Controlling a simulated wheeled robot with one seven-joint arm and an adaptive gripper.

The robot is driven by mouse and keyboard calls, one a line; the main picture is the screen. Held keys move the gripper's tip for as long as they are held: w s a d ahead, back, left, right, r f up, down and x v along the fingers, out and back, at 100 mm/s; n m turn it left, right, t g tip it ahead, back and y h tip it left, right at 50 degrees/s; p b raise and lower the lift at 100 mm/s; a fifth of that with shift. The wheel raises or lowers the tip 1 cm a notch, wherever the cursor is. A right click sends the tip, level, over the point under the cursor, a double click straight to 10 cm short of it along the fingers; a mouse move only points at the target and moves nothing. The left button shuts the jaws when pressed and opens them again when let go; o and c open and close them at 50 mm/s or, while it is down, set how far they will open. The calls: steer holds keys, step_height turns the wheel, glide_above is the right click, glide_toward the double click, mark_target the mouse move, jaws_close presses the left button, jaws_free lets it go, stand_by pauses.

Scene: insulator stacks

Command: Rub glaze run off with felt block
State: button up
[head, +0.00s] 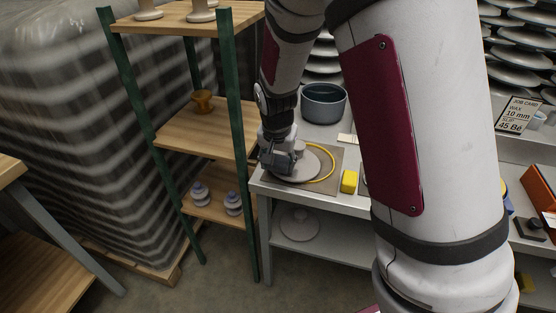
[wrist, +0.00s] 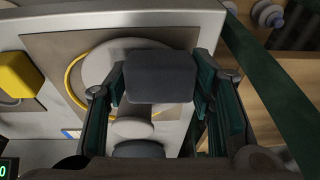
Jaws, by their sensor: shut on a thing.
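My gripper (wrist: 160,80) is shut on a dark grey felt block (wrist: 157,84), which sits between its two fingers in the wrist view. In the head view my gripper (head: 277,158) is low over the left part of a pale round insulator (head: 299,167) on a grey-brown mat (head: 330,154). The insulator (wrist: 101,62) shows partly behind the block in the wrist view, with a narrower pale knob (wrist: 133,127) below it. I cannot tell whether the block touches the insulator. No glaze run can be made out; the block and fingers cover part of the insulator.
A yellow ring (head: 331,169) lies around the insulator. A yellow block (head: 349,181) lies right of the mat, and a dark bowl (head: 323,103) stands behind. A green-posted wooden shelf (head: 205,130) stands close at left. My arm hides much of the bench's right side.

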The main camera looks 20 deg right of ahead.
mark_target(300, 176)
steer(key=shift+w+f+b, duration=0.2)
steer(key=shift+f+b, duration=0.25)
steer(key=shift+f, duration=0.2)
steer(key=shift+s+d, duration=0.1)
steer(key=shift+d, duration=0.05)
steer(key=shift+s+d, duration=0.85)
steer(key=shift+d, duration=0.3)
steer(key=shift+s+d+f, duration=0.2)
steer(key=shift+s+d, duration=0.25)
steer(key=shift+d, duration=0.25)
steer(key=shift+s+d+f, duration=0.15)
steer(key=shift+s+d, duration=0.3)
steer(key=shift+d, duration=0.2)
steer(key=shift+a, duration=0.1)
steer(key=shift+w+a+r+p, duration=0.1)
steer(key=shift+w+a+p, duration=0.1)
steer(key=shift+w+a, duration=0.55)
steer(key=shift+w+a+p, duration=0.25)
steer(key=shift+w+a, duration=0.25)
steer(key=shift+a, duration=0.4)
steer(key=shift+w+a+r+p, duration=0.1)
steer(key=shift+w+a+p, duration=0.1)
steer(key=shift+w+a, duration=0.55)
steer(key=shift+s+a, duration=0.1)
